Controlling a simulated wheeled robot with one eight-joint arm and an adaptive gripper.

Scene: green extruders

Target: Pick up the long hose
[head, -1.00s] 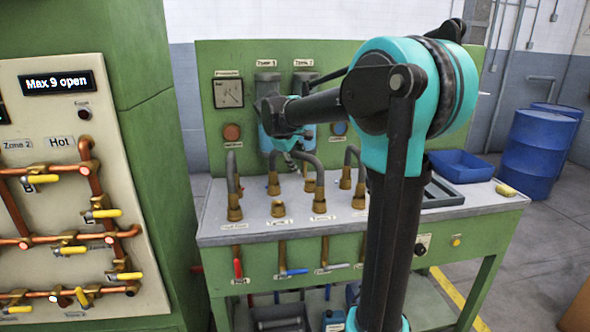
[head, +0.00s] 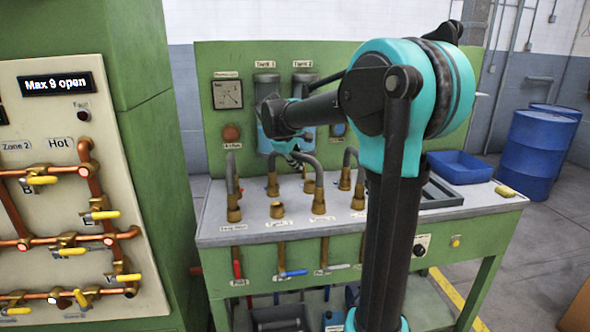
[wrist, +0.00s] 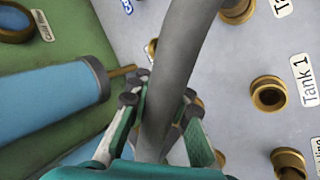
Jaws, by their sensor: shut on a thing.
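A grey bent hose (head: 308,164) arches over the bench in the middle of the fittings. One leg comes down to a brass fitting near the front. In the wrist view the hose (wrist: 180,60) runs from the top edge down between the fingers. My gripper (head: 295,155) is at the top of this arch in the head view, small and partly behind my arm. In the wrist view my gripper (wrist: 160,105) is shut on the hose, one finger on each side. The hose's lower part is hidden by the gripper.
Other bent hoses stand on the left (head: 231,170) and right (head: 348,158). Blue tank cylinders (head: 268,100) are fixed to the green back panel. Empty brass fittings (wrist: 268,93) show on the bench. A blue tray (head: 460,167) sits at the right; a tall pipe panel (head: 60,140) stands at the left.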

